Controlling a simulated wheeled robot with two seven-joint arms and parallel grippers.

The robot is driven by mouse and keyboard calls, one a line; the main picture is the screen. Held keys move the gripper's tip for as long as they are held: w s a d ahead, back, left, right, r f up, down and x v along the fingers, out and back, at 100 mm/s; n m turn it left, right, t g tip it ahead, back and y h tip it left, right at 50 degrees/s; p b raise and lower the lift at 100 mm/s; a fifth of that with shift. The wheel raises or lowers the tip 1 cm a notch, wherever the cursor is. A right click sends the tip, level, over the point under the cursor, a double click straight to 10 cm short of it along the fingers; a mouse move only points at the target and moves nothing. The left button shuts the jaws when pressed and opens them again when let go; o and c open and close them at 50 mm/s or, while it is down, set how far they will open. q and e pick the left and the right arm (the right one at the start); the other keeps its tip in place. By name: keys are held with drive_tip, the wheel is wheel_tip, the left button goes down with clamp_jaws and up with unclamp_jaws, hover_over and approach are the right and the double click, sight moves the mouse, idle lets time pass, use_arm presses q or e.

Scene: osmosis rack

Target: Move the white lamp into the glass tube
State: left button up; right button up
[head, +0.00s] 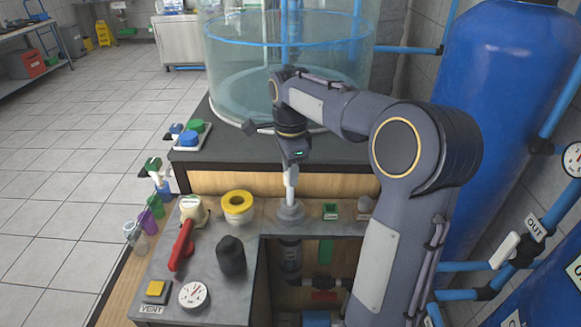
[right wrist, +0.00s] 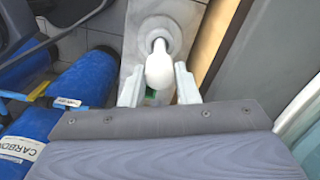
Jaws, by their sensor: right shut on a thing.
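The white lamp (head: 291,185) stands upright, a slim white rod below my right gripper (head: 292,168). In the right wrist view the lamp's rounded white end (right wrist: 160,69) sits between the two fingertips of my right gripper (right wrist: 157,76), which is shut on it. Its lower end meets a round grey collar (head: 290,212) on the counter; I cannot tell how deep it sits there. A dark see-through cylinder (head: 290,256), perhaps the glass tube, hangs under the counter below the collar. My left gripper is not in view.
On the counter (head: 213,262) are a yellow-topped white ring (head: 238,204), a red-handled valve (head: 182,245), a black knob (head: 231,256) and a gauge (head: 194,294). A large clear tank (head: 240,85) stands behind. Blue cylinders (head: 500,110) stand at the right.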

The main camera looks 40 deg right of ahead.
sight(291, 190)
drive_tip(key=shift+f+b, duration=0.85)
drive_tip(key=shift+f, duration=0.95)
drive_tip(key=shift+f, duration=0.15)
drive_tip(key=shift+f+b, duration=0.75)
drive_tip(key=shift+f, duration=0.4)
drive_tip(key=o, duration=0.8)
drive_tip(key=shift+o, duration=0.7)
drive_tip(key=o, duration=0.3)
